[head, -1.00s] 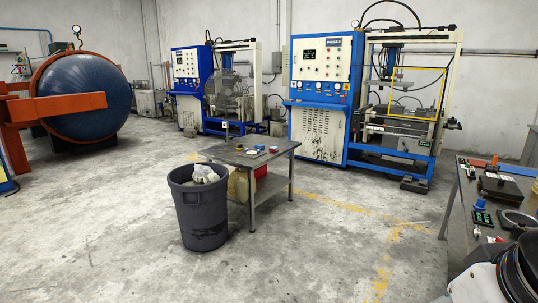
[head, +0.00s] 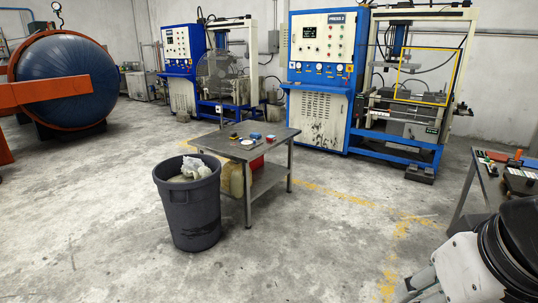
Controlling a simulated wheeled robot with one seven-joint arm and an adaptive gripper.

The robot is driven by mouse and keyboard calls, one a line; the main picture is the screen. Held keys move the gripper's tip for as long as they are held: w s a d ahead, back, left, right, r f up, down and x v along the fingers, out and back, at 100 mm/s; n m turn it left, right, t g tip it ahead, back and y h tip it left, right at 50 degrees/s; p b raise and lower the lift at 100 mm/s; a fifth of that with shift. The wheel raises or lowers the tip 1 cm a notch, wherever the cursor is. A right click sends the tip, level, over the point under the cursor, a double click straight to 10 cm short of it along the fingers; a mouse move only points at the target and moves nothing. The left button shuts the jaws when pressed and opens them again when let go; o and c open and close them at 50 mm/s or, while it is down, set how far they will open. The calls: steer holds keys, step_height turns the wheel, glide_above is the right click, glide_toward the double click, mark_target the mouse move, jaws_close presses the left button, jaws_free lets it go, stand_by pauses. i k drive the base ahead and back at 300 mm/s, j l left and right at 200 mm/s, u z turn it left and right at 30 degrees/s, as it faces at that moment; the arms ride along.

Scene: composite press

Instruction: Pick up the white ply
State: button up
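I cannot make out a white ply for certain in the head view. A small pale flat piece (head: 248,142) lies on the low grey table (head: 268,150) in the middle, too small to identify. White crumpled material (head: 195,168) sits in the top of the dark bin (head: 187,215), and I cannot tell whether it is a ply. My white and black arm shows at the lower right, but my gripper's fingertips cannot be made out.
A workbench (head: 462,190) with tools stands at the right edge, partly behind my arm. Two blue-and-white presses (head: 318,80) (head: 185,70) stand along the back wall. A blue round vessel (head: 62,85) is at the left. The floor in front is open.

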mark_target(241, 140)
steer(key=i, duration=4.55)
steer(key=i+u, duration=0.1)
steer(key=i, duration=0.45)
steer(key=i+l+u, duration=0.15)
steer(key=i, duration=0.35)
